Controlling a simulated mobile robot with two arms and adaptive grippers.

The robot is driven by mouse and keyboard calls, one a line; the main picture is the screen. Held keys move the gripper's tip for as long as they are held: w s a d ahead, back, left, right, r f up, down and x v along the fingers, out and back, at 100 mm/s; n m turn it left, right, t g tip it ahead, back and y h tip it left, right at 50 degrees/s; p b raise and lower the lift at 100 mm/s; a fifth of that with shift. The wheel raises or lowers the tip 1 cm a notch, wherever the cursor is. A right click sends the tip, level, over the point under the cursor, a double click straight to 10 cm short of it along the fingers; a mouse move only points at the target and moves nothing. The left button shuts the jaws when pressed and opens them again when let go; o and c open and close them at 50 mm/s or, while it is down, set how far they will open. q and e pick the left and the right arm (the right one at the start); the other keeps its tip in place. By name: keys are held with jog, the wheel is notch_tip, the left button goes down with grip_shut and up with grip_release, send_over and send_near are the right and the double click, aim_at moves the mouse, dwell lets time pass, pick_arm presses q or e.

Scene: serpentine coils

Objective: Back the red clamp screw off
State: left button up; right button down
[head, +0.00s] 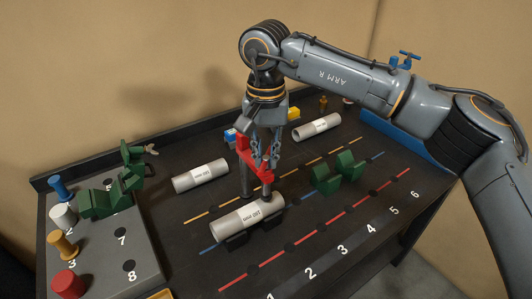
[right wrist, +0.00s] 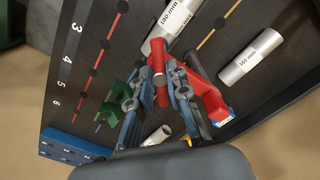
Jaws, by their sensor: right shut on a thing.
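The red clamp (head: 252,155) stands over the near pipe (head: 238,224), with its lower end at the pipe's right part; I cannot tell whether it touches. In the right wrist view, the clamp's red body (right wrist: 208,98) lies to the right of the red clamp screw (right wrist: 159,62). My right gripper (head: 267,165) points down at the clamp. In the right wrist view, its two fingers (right wrist: 158,84) close around the red screw from both sides. The fingers and arm partly hide the clamp in the head view. My left gripper is not in view.
Two more grey pipes lie at the back left (head: 199,184) and back right (head: 318,135). Green blocks (head: 325,181) stand right of the clamp. A green clamp (head: 98,204) sits on the left board among coloured pegs. The numbered front strip is clear.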

aim_at(266, 158)
jog(key=shift+r, duration=0.15)
jog(key=c, duration=1.3)
grip_release()
notch_tip(266, 158, up, 12)
jog(key=shift+f, duration=0.1)
